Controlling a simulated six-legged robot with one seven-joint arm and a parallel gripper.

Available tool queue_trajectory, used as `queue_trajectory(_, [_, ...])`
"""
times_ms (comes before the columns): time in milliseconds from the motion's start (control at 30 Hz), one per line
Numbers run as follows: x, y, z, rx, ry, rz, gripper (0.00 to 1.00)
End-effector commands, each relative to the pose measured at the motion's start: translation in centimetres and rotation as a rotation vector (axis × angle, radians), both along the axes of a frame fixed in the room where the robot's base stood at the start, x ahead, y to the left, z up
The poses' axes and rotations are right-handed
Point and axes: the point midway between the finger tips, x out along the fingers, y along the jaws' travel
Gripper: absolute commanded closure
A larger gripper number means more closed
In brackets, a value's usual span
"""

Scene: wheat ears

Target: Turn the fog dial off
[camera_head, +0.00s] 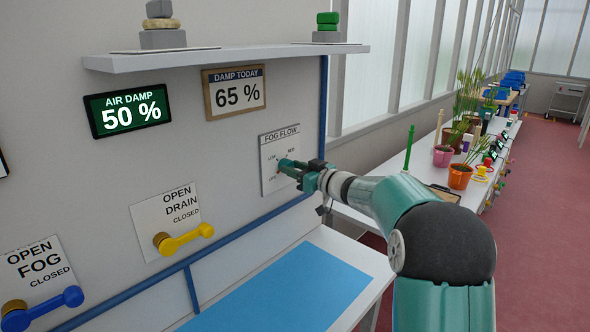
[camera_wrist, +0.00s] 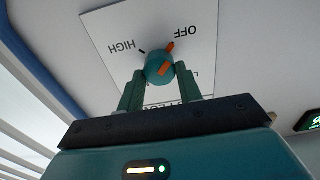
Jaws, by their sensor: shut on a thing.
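The fog dial is a round teal knob (camera_wrist: 159,68) with orange marks, on a white FOG FLOW plate (camera_head: 270,165) on the wall. My gripper (camera_head: 284,168) reaches the plate, and its fingers cover the knob in the head view. In the wrist view my gripper (camera_wrist: 160,82) has one green finger on each side of the knob and is shut on it. The plate appears upside down there, with HIGH at left and OFF at upper right. An orange mark on the knob's upper edge points up and slightly right, toward the OFF side.
A shelf (camera_head: 220,58) with stones juts out above. Displays read AIR DAMP 50 % (camera_head: 128,110) and DAMP TODAY 65 % (camera_head: 235,92). A yellow drain lever (camera_head: 190,238) and a blue fog lever (camera_head: 45,307) are at lower left. Blue pipes run by the plate. Potted plants (camera_head: 460,176) stand at right.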

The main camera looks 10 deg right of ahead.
Motion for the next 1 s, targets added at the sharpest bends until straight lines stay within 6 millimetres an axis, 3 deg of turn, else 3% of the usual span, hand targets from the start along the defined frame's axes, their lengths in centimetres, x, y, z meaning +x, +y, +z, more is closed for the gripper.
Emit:
queue_trajectory(400, [0.0, 0.0, 0.0, -0.009, -0.006, 0.000, 0.88])
queue_trajectory(433, [0.0, -0.1, 0.0, -0.009, -0.006, 0.000, 0.63])
queue_trajectory(533, [0.0, 0.0, 0.0, -0.008, -0.006, 0.000, 0.43])
queue_trajectory(867, [-0.2, -0.1, 0.0, -0.007, -0.005, 0.000, 0.43])
queue_trajectory(1000, [-1.2, -1.0, 0.0, -0.008, -0.004, -0.002, 0.43])
